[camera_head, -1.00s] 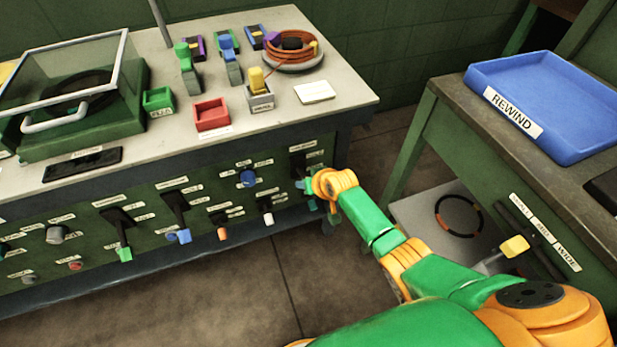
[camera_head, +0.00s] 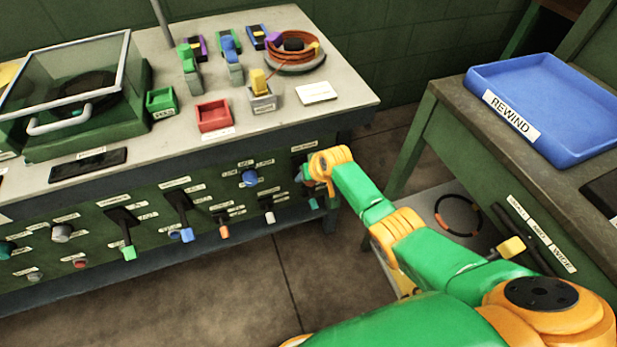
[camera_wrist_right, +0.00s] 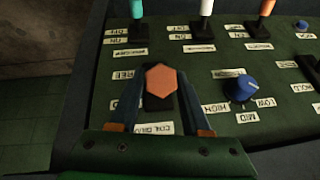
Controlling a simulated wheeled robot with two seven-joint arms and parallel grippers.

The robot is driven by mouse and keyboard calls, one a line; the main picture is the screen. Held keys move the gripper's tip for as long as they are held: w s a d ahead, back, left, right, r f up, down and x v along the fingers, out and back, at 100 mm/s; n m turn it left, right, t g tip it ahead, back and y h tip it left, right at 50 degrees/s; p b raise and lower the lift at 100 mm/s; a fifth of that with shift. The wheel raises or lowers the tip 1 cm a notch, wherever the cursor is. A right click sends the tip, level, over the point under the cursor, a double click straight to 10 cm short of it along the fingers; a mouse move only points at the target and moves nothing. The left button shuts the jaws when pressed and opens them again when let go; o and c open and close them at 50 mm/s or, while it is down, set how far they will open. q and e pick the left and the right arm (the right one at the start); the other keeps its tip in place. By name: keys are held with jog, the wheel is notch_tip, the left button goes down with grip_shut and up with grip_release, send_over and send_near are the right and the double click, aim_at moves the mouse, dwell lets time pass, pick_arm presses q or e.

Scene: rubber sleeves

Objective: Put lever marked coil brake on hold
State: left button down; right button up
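The coil brake lever shows in the right wrist view as an orange hexagonal knob (camera_wrist_right: 162,80) seen end-on over a black slot plate. A partly covered label reading like "COIL B…" (camera_wrist_right: 168,129) lies at the gripper end of the slot. One side label (camera_wrist_right: 123,75) seems to read "FREE"; the other side label is partly hidden. My right gripper (camera_wrist_right: 162,88) has one dark finger on each side of the knob, apparently touching it. In the head view my right gripper (camera_head: 308,178) is at the panel's right end and hides the lever. My left gripper is out of view.
A blue rotary knob (camera_wrist_right: 242,88) sits close beside the lever on the panel. Several other levers line the panel, including a white-tipped one (camera_head: 269,216) and an orange-tipped one (camera_head: 224,231). A side bench with a blue tray (camera_head: 545,105) stands at the right.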

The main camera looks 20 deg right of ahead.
jog(key=shift+o, duration=1.4)
jog(key=p+v, duration=0.4)
jog(key=v, duration=0.2)
jog(key=shift+s+r, duration=0.3)
jog(key=shift+r, duration=0.15)
